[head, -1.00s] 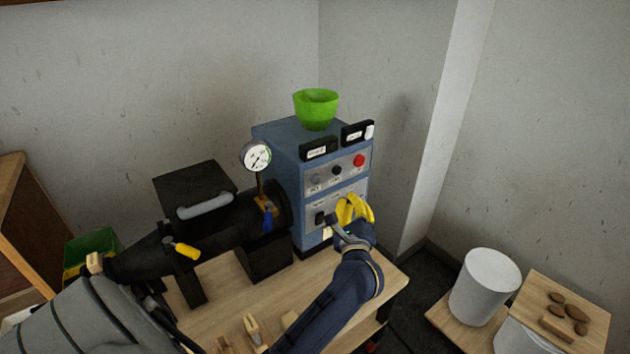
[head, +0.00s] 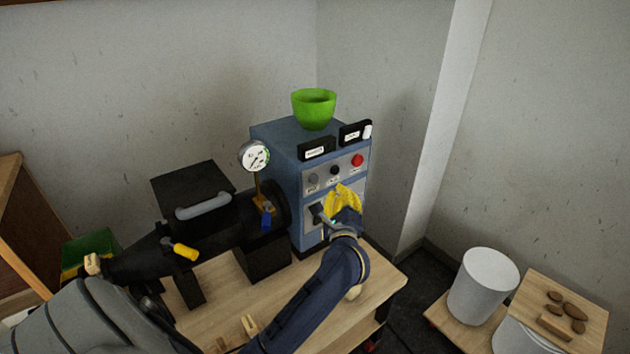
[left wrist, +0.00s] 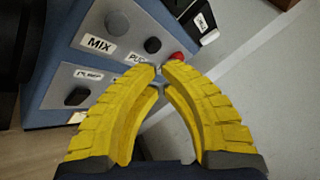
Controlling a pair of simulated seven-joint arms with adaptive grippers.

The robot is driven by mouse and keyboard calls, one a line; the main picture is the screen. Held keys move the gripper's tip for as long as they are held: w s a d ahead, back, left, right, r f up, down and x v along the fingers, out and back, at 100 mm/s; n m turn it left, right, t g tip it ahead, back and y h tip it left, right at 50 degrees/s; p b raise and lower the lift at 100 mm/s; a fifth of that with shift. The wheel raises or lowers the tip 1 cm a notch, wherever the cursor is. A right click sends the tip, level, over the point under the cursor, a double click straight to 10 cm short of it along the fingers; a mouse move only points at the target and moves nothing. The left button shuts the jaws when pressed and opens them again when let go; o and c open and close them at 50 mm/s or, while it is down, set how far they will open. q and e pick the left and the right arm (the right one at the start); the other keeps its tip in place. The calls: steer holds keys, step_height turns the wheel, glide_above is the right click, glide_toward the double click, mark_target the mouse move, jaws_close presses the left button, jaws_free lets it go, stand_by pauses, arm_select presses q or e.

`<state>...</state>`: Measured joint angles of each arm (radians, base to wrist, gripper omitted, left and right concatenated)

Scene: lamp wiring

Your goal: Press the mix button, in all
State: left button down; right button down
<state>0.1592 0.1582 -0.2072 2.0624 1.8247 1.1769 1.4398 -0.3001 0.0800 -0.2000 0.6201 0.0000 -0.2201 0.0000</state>
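The blue machine (head: 283,147) has a grey upper panel with a grey mix button (head: 313,180), a black button (head: 335,170) and a red button (head: 357,160). In the left wrist view the mix button (left wrist: 117,23) sits above its MIX label (left wrist: 98,43), up and left of my fingertips. My left gripper (head: 341,187) has yellow fingers in front of the panel, just below the button row. In the left wrist view its fingertips (left wrist: 161,70) nearly meet, with nothing seen between them. They partly cover a label and the red button. My right gripper is not in view.
A lower panel with a black switch (left wrist: 77,96) lies under the upper one. A green bowl (head: 314,108) stands on the machine. A gauge (head: 254,156) and black barrel (head: 215,218) are at its left. A white cylinder (head: 483,285) stands at the right.

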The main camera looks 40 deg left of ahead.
mark_target(323, 173)
arm_select(q)
steer(key=shift+w+a, duration=0.3)
steer(key=shift+a, duration=0.55)
steer(key=shift+w+a, duration=0.25)
steer(key=shift+a, duration=0.55)
steer(key=shift+w+a, duration=0.3)
steer(key=shift+a, duration=0.55)
steer(key=shift+w+a+r, duration=0.1)
steer(key=shift+w+a, duration=0.1)
steer(key=shift+a, duration=0.4)
steer(key=shift+w+a, duration=0.15)
steer(key=shift+a, duration=0.45)
stand_by(1.3)
steer(key=shift+s+d, duration=0.1)
steer(key=shift+d, duration=0.1)
steer(key=shift+s+d, duration=0.3)
steer(key=shift+d, duration=0.65)
steer(key=shift+d, duration=0.15)
steer(key=shift+s+d, duration=0.25)
steer(key=shift+d, duration=0.5)
steer(key=shift+s+d, duration=0.25)
steer(key=shift+d, duration=0.5)
steer(key=shift+s+d, duration=0.25)
steer(key=shift+d, duration=0.5)
